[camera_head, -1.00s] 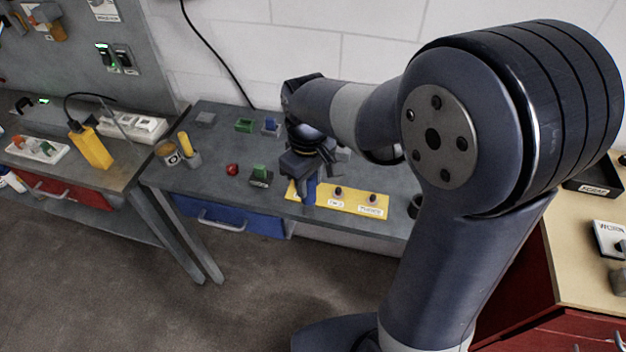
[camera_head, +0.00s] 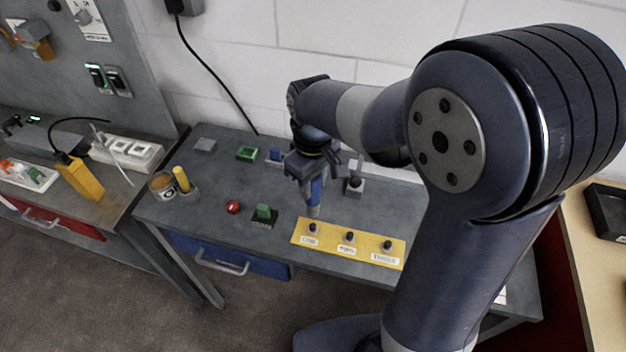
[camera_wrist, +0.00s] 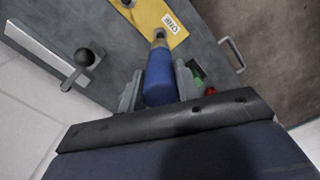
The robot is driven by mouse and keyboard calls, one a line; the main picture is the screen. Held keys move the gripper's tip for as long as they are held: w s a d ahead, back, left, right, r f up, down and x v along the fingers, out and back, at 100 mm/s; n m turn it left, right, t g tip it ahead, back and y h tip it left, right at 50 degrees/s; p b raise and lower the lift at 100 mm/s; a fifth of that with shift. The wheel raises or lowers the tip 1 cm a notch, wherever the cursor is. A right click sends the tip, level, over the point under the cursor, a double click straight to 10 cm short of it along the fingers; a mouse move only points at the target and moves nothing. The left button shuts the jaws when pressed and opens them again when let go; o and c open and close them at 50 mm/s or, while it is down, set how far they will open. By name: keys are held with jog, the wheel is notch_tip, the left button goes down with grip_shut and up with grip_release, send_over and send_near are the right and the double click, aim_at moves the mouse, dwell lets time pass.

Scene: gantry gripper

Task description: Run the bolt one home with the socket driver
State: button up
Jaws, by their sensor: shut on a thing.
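My gripper (camera_head: 309,176) is shut on the blue socket driver (camera_head: 315,191), which points down; the wrist view shows the driver (camera_wrist: 160,76) between the two fingers. The yellow plate (camera_head: 330,243) lies on the bench with three dark-headed bolts in a row. Bolt one (camera_head: 313,229) is at its left end, by the label ONE; bolt two (camera_head: 349,236) and bolt three (camera_head: 387,245) are to its right. The driver's tip appears just above and behind bolt one in the head view, apart from it. In the wrist view the tip overlaps bolt one, so the gap is unclear.
A black-knobbed fixture (camera_head: 355,185) stands right of my gripper. A green block on a black base (camera_head: 264,213) and a red button (camera_head: 233,207) are left of the plate. A cup with a yellow-handled tool (camera_head: 182,180) stands at the bench's left end.

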aim_at(313, 205)
jog(key=shift+f+b, duration=2.05)
jog(key=shift+f, duration=0.75)
jog(key=shift+f+b, duration=0.55)
jog(key=shift+f, duration=0.25)
jog(key=shift+f, duration=0.35)
dwell(0.8)
jog(key=shift+s+p, duration=0.1)
jog(key=shift+p, duration=0.2)
dwell(0.6)
jog(key=shift+r+p, duration=2.75)
jog(key=shift+r, duration=0.8)
